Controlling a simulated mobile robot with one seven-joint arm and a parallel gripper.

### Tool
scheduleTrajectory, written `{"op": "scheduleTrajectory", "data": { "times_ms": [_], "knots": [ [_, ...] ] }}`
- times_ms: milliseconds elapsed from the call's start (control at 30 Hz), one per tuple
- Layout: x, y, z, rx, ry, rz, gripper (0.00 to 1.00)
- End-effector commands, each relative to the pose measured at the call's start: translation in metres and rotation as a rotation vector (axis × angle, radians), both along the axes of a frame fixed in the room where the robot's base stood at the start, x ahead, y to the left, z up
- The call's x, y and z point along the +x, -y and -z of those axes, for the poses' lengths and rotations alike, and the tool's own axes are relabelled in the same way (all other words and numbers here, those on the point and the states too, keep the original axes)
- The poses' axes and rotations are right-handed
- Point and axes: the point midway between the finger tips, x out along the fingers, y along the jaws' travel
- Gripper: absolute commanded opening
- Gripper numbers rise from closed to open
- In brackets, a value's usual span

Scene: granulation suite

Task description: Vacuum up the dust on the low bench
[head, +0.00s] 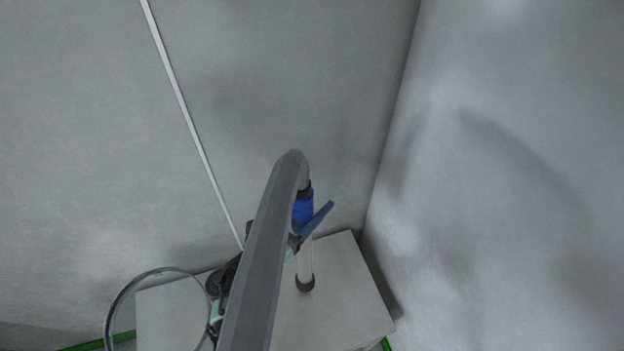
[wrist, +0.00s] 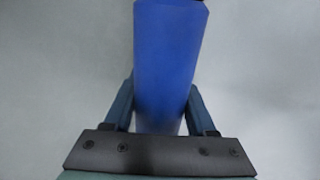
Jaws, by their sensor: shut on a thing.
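My gripper (wrist: 158,112) is shut on the blue handle (wrist: 165,60) of a vacuum wand, with one finger on each side of it. In the head view the blue handle (head: 303,208) shows below a thick grey hose (head: 262,250) that arches over it. A clear tube with a dark nozzle (head: 305,284) points down from the handle, over or on the low bench (head: 345,285). I cannot tell whether the nozzle touches the top. The bench is pale grey. I can make out no dust on its visible top. The hose and my arm hide part of the bench.
The bench stands in a corner between a grey wall (head: 290,90) and a lighter wall (head: 510,200) on the right. A thin pale strip (head: 185,110) runs down the grey wall. A clear looped tube (head: 118,300) lies at the left. Green edging (head: 85,346) shows low down.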

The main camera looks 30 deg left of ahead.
Motion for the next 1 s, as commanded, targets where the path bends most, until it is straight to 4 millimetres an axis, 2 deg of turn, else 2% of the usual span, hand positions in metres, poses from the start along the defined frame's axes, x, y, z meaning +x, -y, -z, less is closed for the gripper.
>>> {"op": "scheduleTrajectory", "data": {
  "times_ms": [267,833,1000],
  "knots": [
    [0.001,0.000,-0.008,0.001,0.003,0.000,0.01],
    [0.000,0.000,-0.075,0.001,0.003,0.000,0.01],
    [0.000,0.000,-0.084,0.001,0.003,0.000,0.01]
  ]
}}
